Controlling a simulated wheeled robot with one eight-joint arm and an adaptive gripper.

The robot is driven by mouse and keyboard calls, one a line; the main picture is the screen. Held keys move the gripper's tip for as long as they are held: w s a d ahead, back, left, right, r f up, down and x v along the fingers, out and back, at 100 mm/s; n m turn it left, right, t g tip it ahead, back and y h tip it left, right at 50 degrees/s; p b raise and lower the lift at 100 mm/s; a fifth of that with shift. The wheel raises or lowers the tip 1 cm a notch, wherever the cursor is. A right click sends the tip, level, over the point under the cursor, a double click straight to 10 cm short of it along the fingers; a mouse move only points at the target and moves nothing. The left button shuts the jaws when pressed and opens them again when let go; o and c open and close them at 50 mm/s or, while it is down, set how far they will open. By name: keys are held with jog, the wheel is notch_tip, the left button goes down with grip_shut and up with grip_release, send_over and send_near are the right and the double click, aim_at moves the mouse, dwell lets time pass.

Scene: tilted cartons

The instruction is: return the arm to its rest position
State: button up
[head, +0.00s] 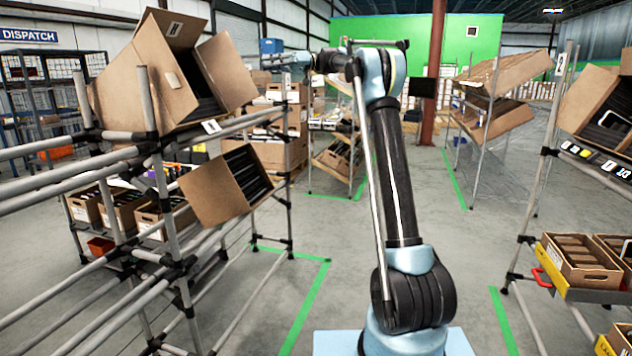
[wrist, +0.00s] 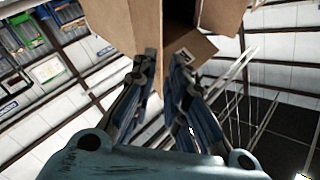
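My arm (head: 395,180) rises in the middle of the head view and bends at the elbow, with the forearm reaching away and to the left. My gripper (wrist: 166,62) shows in the wrist view with its two dark fingers apart and nothing held between them. An open brown carton (wrist: 205,55) is beyond the fingertips in the wrist view. Its distance from them cannot be told. In the head view the gripper's fingers are too small and overlapped to make out.
Tilted cartons (head: 165,75) and a lower carton (head: 228,185) sit on the pipe rack at left. A right rack holds a tilted carton (head: 595,105) and a yellow-edged tray (head: 570,290). More racks stand behind the arm. Grey floor (head: 275,290) with green lines is open between the racks.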

jog(key=s+d+f+m+t+h, duration=0.25)
jog(key=s+d+f, duration=0.3)
jog(key=s, duration=0.35)
jog(key=s+d+f+m+t+h, duration=0.2)
jog(key=s+d+f+m, duration=0.3)
jog(key=s, duration=0.3)
jog(key=s+d+f+m+t+h, duration=0.25)
jog(key=s+d+f, duration=0.25)
jog(key=s+f, duration=0.3)
jog(key=s+d+f+m+h, duration=0.2)
jog(key=s+d+f+h, duration=0.1)
jog(key=s+d+f, duration=0.4)
jog(key=s+d+f+m+t+h, duration=0.1)
jog(key=s+d+f+m+h, duration=0.1)
jog(key=s+d+f, duration=0.5)
jog(key=s+d+f+m+t+h, duration=0.1)
jog(key=s+d+f+h, duration=0.3)
jog(key=s+f, duration=0.9)
jog(key=d+f, duration=0.3)
jog(key=f, duration=0.2)
jog(key=shift+d+f+m, duration=0.25)
jog(key=shift+f+m, duration=0.05)
jog(key=shift+m, duration=0.1)
jog(key=shift+d, duration=0.15)
